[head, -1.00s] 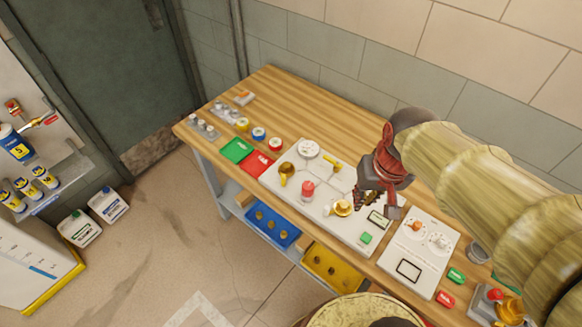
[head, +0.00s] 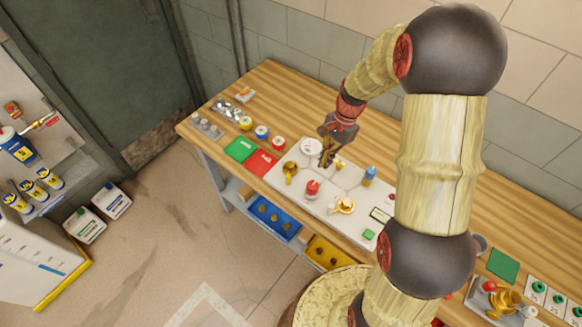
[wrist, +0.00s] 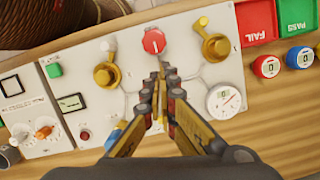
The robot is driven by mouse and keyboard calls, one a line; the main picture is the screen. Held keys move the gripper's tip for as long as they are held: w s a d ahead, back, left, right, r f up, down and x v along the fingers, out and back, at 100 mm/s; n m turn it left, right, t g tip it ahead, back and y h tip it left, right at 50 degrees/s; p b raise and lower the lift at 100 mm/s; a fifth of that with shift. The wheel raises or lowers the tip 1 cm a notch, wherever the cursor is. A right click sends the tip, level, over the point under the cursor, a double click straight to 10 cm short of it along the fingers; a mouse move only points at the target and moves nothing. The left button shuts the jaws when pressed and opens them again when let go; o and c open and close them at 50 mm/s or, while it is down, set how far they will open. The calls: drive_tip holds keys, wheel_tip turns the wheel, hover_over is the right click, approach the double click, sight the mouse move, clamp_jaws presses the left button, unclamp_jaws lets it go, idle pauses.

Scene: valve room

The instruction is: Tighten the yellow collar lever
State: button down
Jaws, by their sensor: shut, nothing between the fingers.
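A white panel (head: 330,190) on the bench carries several fittings. A brass-yellow collar with a short lever (head: 290,170) sits at its left; it also shows in the wrist view (wrist: 215,46). A second yellow collar fitting (head: 345,205) sits nearer the front, also in the wrist view (wrist: 107,75).
A white dial (wrist: 223,99) and a blue-topped fitting (head: 370,174) stand near my gripper. Green (head: 240,149) and red (head: 262,162) trays lie left of the panel. Blue (head: 272,217) and yellow bins sit on the lower shelf. Bare bench lies behind the panel.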

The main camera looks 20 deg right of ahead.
sight(289, 177)
drive_tip(key=shift+w+a+r+m+t, duration=0.15)
drive_tip(key=shift+w+m, duration=0.5)
drive_tip(key=shift+w, duration=0.05)
drive_tip(key=shift+w+a+r+m+t, duration=0.1)
drive_tip(key=shift+w+a+r+m, duration=0.1)
drive_tip(key=shift+w+m, duration=0.5)
drive_tip(key=shift+w+a+r+m+t, duration=0.15)
drive_tip(key=shift+w+m, duration=0.5)
drive_tip(key=b+x, duration=0.1)
drive_tip(key=x, duration=0.9)
drive_tip(key=shift+a+f, duration=0.1)
drive_tip(key=shift+a, duration=0.05)
drive_tip(key=shift+s+a, duration=0.15)
drive_tip(key=shift+a, duration=1.8)
